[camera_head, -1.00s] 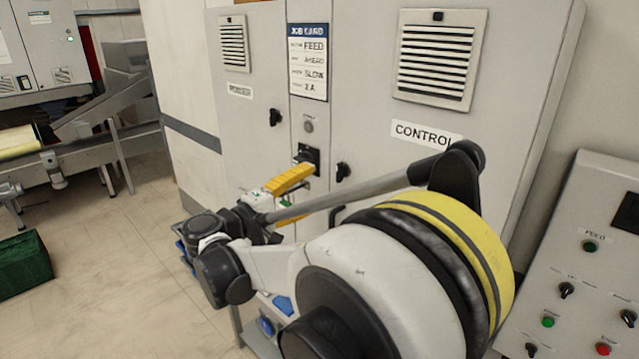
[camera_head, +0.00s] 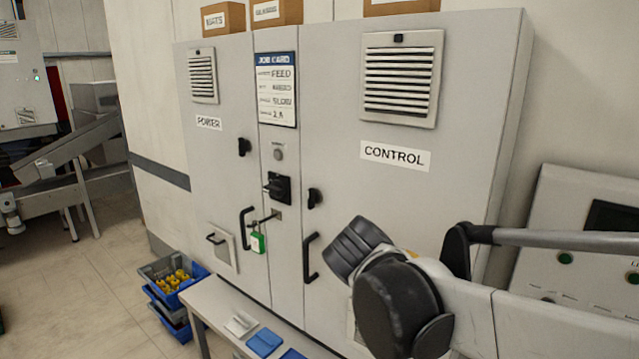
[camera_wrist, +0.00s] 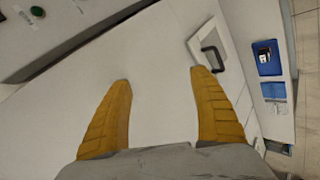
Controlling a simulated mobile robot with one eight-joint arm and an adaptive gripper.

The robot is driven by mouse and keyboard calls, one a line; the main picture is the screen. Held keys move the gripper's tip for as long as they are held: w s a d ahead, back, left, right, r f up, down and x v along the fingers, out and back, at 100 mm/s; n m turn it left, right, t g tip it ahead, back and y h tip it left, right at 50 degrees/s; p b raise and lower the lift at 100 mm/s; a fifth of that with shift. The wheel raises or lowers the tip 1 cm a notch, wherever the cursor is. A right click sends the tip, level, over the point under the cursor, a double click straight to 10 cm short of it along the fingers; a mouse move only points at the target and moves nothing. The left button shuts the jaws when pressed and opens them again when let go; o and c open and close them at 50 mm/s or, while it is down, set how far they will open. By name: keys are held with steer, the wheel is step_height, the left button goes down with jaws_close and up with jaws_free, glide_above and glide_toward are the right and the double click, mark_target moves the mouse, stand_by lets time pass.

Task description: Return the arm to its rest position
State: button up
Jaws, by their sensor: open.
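My gripper (camera_wrist: 160,85) shows in the wrist view as two yellow fingers spread wide apart. Nothing is between them. A grey cabinet door panel (camera_wrist: 160,50) lies beyond the fingers, with a dark handle on a small plate (camera_wrist: 210,58) past the right fingertip. In the head view my arm is folded at the lower right, in front of the CONTROL cabinet door (camera_head: 400,210). The gripper fingers cannot be seen in the head view.
The cabinet has a black rotary switch (camera_head: 277,187) and a green padlock (camera_head: 258,243). A bench (camera_head: 215,305) stands below it, with blue bins (camera_head: 172,290) beside it. A control panel (camera_head: 570,215) is at the right. Open floor lies at the left.

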steer(key=s+d+f+m+y+b, duration=0.1)
steer(key=s+f+m+y, duration=0.2)
steer(key=s+f, duration=0.2)
steer(key=s+d+f+m+y+b, duration=0.2)
steer(key=s+f, duration=0.4)
steer(key=s, duration=0.6)
steer(key=shift+s+f+m+y+b, duration=0.3)
steer(key=shift+m+y, duration=0.1)
steer(key=shift+m, duration=0.1)
